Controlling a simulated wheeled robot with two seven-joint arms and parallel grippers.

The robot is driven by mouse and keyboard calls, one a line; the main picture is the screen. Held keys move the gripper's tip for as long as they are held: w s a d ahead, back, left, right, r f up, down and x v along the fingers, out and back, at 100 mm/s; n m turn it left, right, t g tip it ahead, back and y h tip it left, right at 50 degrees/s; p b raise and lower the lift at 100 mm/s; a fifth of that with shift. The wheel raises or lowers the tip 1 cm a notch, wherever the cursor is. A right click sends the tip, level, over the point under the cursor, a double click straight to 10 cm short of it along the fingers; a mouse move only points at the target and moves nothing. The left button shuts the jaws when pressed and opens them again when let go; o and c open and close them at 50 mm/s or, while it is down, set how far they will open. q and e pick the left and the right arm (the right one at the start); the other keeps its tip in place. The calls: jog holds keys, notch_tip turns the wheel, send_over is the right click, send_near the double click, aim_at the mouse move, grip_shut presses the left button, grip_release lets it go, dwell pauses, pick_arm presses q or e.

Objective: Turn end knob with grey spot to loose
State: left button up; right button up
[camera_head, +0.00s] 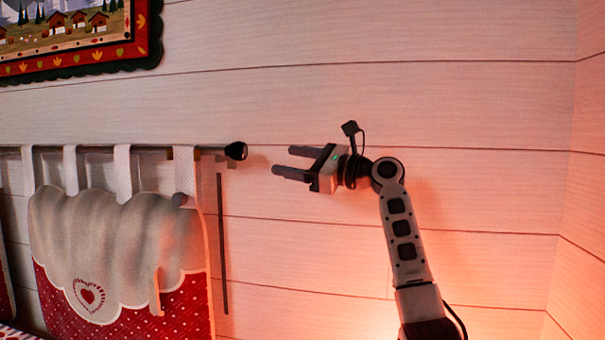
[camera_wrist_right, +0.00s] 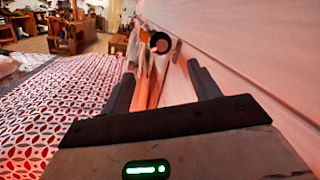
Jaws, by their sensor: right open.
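A black end knob (camera_head: 236,151) sits at the right end of a dark horizontal rod (camera_head: 92,150) along the plank wall. In the right wrist view the round dark knob (camera_wrist_right: 160,43) shows ahead, with a paler patch on its face; I cannot tell that patch's exact color. My right gripper (camera_head: 283,161) is open and empty, to the right of the knob, fingers pointing left toward it. In the right wrist view, the knob appears above and between the fingertips (camera_wrist_right: 160,72), apart from them. My left gripper is not in view.
A cloth panel (camera_head: 118,225) hangs from the rod by white loops, left of the knob. A framed picture (camera_head: 75,55) hangs above. The right wrist view shows a patterned bed (camera_wrist_right: 50,110) at left. The wall right of my arm is bare.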

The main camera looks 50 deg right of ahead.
jog(key=shift+v, duration=1.05)
